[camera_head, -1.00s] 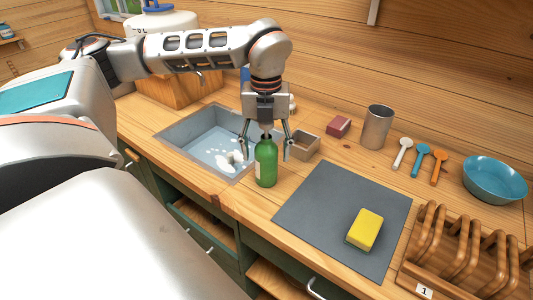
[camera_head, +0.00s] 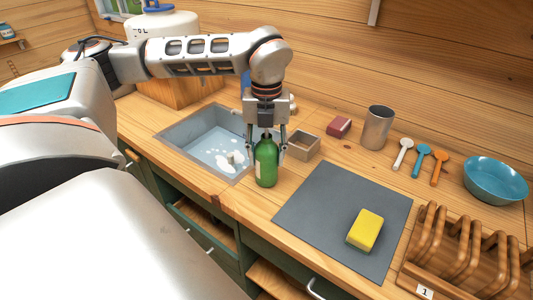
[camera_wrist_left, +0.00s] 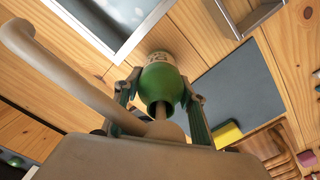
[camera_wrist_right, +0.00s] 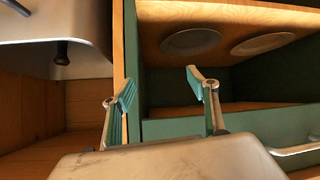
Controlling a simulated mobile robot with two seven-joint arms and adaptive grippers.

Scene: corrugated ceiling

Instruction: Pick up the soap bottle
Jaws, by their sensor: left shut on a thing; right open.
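The green soap bottle (camera_head: 266,163) stands upright on the wooden counter, beside the right edge of the sink. My left gripper (camera_head: 266,142) points down over it and is shut on its upper part, with one finger on each side. In the left wrist view the green bottle (camera_wrist_left: 161,82) sits between the two fingers, and its pale label shows beyond them. My right gripper (camera_wrist_right: 166,100) is open and empty in the right wrist view, in front of the green cabinet shelves. It does not show in the head view.
The sink (camera_head: 205,140) lies left of the bottle. A small wooden box (camera_head: 304,146) stands close behind it on the right. A grey mat (camera_head: 340,215) with a yellow sponge (camera_head: 365,230) lies to the right. A metal cup (camera_head: 377,128) stands farther back.

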